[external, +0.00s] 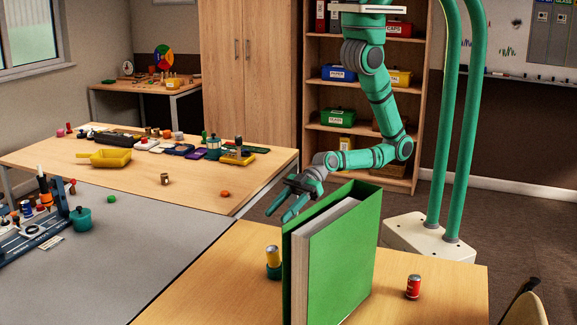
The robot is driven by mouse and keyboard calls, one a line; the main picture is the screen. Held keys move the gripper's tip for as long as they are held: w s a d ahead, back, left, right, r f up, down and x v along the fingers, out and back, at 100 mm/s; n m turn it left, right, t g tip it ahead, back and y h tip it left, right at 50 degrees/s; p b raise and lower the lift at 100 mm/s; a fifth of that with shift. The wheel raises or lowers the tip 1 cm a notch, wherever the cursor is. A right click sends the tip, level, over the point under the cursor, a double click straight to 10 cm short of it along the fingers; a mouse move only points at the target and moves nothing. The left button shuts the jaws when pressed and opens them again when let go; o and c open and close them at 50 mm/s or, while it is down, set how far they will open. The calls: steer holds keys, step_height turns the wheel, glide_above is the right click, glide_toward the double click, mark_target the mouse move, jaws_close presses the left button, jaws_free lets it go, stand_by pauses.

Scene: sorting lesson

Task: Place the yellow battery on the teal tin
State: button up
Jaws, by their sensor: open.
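The yellow battery (273,257) stands upright on the teal tin (274,272), on the near wooden table just left of the green binder. The binder's edge is close beside the tin and may hide a little of it. My gripper (279,215) is open and empty, with its two fingers pointing down and to the left. It is above and apart from the battery, behind the binder's upper left corner in the picture.
A tall green binder (335,262) stands upright on the near table. A red can-like battery (413,286) stands to its right. A teal lidded pot (81,219) sits on the grey table at left.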

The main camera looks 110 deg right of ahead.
steer(key=s+d+r+m+t+h, duration=0.1)
steer(key=s+d+r+m+h, duration=0.1)
steer(key=s+d, duration=0.5)
steer(key=s+d+r+m+t+h, duration=0.2)
steer(key=s+d+r+h, duration=0.2)
steer(key=s+d, duration=0.4)
steer(key=shift+s+r+m, duration=0.3)
steer(key=shift+s+r, duration=0.5)
steer(key=shift+s, duration=1.35)
